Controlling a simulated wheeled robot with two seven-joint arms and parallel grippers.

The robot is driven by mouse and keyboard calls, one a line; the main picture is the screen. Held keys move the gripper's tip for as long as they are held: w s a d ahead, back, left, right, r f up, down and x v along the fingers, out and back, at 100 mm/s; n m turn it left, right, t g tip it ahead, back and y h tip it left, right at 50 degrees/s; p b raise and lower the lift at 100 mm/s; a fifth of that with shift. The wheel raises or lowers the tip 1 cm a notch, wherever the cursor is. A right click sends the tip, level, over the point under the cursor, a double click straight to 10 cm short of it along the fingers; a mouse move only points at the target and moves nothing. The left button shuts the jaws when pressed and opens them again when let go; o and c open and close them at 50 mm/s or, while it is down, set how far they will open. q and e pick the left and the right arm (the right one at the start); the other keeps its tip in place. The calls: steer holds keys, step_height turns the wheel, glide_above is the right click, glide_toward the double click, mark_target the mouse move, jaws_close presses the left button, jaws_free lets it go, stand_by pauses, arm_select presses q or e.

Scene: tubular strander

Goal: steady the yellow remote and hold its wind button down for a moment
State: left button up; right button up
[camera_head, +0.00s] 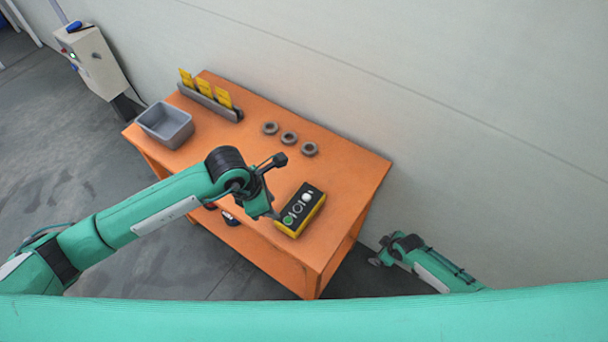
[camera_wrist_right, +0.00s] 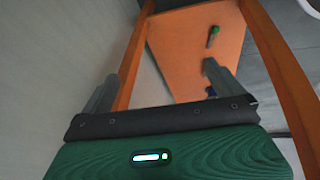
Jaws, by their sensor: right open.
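The yellow remote (camera_head: 301,211) lies on the orange table near its front right corner, its black face up. The face carries a green button (camera_head: 289,219) at the near end and a pale round button (camera_head: 307,197) toward the far end, with light marks between. I cannot tell which button is wind. My left gripper (camera_head: 276,215) points down at the remote's left side, close to or touching it; its fingers are partly hidden by the wrist. My right gripper (camera_head: 377,260) is open and empty, low beyond the table's right side; its two fingers show in the right wrist view (camera_wrist_right: 160,85).
On the orange table (camera_head: 250,134) are a grey bin (camera_head: 165,124), a rack with yellow cards (camera_head: 204,88) and three grey rings (camera_head: 289,138). Small items lie on the lower shelf (camera_head: 262,243). A wall stands behind; a control box (camera_head: 97,62) is at far left.

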steer(key=w+r+n, duration=0.3)
steer(key=w+r, duration=0.2)
steer(key=r, duration=0.2)
step_height(320, 180, up, 28)
steer(key=n+g+h, duration=0.2)
steer(key=n+g, duration=0.2)
steer(key=n, duration=1.2)
glide_above(304, 201)
step_height(304, 201, down, 13)
steer(key=shift+f, duration=0.1)
steer(key=c, duration=1)
arm_select(q)
steer(key=shift+c, duration=0.7)
arm_select(e)
steer(key=shift+c, duration=1.4)
arm_select(q)
jaws_close()
